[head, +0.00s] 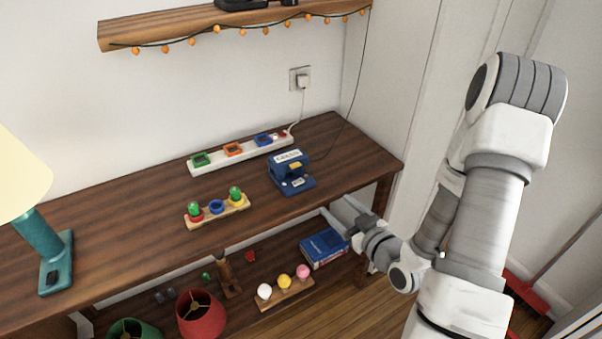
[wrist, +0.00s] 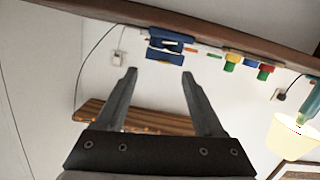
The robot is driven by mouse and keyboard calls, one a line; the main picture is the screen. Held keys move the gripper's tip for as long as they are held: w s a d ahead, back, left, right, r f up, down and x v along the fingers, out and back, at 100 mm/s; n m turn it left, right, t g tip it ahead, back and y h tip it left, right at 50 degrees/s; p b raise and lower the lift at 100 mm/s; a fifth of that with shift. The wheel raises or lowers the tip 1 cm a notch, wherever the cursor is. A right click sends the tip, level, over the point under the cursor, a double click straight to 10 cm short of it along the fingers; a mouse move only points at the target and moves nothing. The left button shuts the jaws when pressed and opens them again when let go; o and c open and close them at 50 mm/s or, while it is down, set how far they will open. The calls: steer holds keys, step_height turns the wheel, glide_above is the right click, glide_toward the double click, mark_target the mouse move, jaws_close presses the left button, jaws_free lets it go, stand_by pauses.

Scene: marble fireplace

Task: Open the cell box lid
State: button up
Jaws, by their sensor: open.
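A dark blue device (head: 290,174) with a white label and a yellow part stands on the right part of the table. A blue box (head: 323,246) with pale markings lies on the lower shelf. The lettering is too small to read, so I cannot tell which is the cell box. My gripper (head: 345,212) is at the front right of the table, above and beside the blue box. In the upside-down wrist view my gripper (wrist: 160,74) is open and empty, and the dark blue device (wrist: 168,42) shows beyond the fingers, apart from them.
A white power strip (head: 240,154) and a wooden holder (head: 217,210) with coloured pieces stand on the table (head: 130,220). A lamp (head: 45,250) is at left. Below are a ball holder (head: 284,293) and a red shade (head: 200,315). The table's front right is clear.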

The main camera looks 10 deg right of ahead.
steer(key=s+a+m+t+y, duration=0.1)
steer(key=s+t, duration=0.1)
steer(key=b, duration=1)
glide_toward(297, 167)
steer(key=b+x, duration=0.1)
steer(key=x, duration=0.7)
steer(key=shift+r, duration=0.1)
jaws_close()
stand_by(0.9)
